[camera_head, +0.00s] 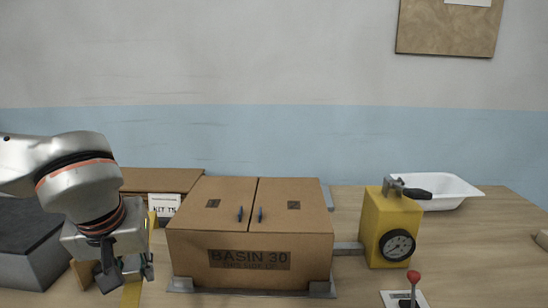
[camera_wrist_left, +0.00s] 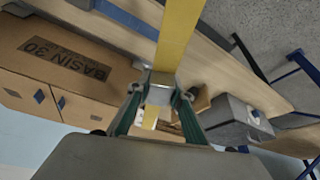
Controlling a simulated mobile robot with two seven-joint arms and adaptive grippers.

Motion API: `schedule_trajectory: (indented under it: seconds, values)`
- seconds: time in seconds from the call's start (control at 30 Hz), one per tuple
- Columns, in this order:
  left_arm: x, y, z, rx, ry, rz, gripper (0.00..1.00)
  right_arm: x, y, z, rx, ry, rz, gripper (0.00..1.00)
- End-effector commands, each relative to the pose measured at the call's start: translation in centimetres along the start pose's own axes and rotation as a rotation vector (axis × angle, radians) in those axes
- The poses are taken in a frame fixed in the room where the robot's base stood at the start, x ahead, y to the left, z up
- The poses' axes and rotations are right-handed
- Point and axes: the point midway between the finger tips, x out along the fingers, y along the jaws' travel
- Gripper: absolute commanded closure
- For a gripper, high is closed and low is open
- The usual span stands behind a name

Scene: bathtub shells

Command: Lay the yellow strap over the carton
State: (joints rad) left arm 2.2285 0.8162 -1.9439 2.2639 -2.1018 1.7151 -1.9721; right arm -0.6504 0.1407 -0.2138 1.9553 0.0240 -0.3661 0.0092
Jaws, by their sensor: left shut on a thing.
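The carton (camera_head: 250,264), brown and marked BASIN 30, stands closed in the middle of the table; its marked face also shows at the left of the left wrist view (camera_wrist_left: 70,62). My left gripper (camera_head: 126,272) is left of the carton, apart from it, near the table's front edge. It is shut on the yellow strap (camera_wrist_left: 181,30), which runs away from the fingers as a flat band in the left wrist view. In the head view a piece of the strap (camera_head: 131,295) shows below the fingers. My right gripper is out of view.
A yellow device with a dial (camera_head: 392,225) stands right of the carton, with a red-knobbed lever (camera_head: 413,278) in front. A white basin (camera_head: 440,188) lies behind it. A grey box (camera_head: 25,250) is at the left. A flat brown box (camera_head: 160,181) and a KIT card (camera_head: 164,204) are behind my gripper.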

Motion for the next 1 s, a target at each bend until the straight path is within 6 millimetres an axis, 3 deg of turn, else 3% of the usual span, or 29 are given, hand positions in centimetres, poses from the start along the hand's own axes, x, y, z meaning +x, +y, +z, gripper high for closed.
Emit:
schedule_trajectory:
  seconds: [1.0]
  values:
    - [-0.05,0.03,-0.04,-0.003,0.000,0.000,1.00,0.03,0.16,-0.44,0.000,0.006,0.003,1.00]
